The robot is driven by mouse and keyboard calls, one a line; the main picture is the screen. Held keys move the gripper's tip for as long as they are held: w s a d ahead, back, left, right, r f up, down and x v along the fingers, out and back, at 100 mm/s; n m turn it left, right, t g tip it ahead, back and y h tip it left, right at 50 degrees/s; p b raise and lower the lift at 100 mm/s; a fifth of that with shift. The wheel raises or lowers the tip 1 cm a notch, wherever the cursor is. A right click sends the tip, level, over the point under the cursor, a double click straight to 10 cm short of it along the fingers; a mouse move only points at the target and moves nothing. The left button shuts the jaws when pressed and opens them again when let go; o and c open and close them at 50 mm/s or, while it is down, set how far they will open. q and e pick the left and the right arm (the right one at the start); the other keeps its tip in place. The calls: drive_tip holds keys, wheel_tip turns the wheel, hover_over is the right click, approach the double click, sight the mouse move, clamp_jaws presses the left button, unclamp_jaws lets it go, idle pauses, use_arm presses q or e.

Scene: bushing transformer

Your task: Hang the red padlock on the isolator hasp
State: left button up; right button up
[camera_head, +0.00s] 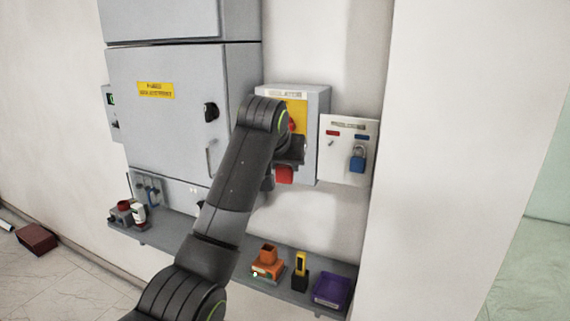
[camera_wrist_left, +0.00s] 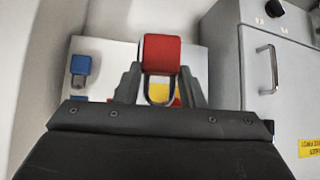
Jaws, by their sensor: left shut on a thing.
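The red padlock (camera_head: 285,174) hangs body down below my left gripper (camera_head: 289,156), in front of the isolator box (camera_head: 309,140). In the left wrist view, which is upside down, the padlock's red body (camera_wrist_left: 161,53) and grey shackle lie between the fingers of the left gripper (camera_wrist_left: 160,88). The gripper is shut on the padlock. The yellow isolator plate (camera_wrist_left: 159,92) shows through the shackle. The red isolator handle (camera_head: 291,125) is partly behind my arm. The hasp is hidden, and I cannot tell whether the shackle touches it. My right gripper is out of view.
A white board (camera_head: 341,166) with a blue padlock (camera_head: 357,160) is right of the isolator. A grey cabinet (camera_head: 165,110) stands left. The shelf below holds an orange device (camera_head: 267,262), a yellow-black tool (camera_head: 300,270) and a purple bin (camera_head: 332,290).

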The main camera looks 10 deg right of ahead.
use_arm(q)
drive_tip(key=s+a+b, duration=0.3)
drive_tip(key=s, duration=0.2)
drive_tip(key=shift+a, duration=0.2)
idle(0.6)
drive_tip(key=shift+w+a, duration=0.1)
idle(0.4)
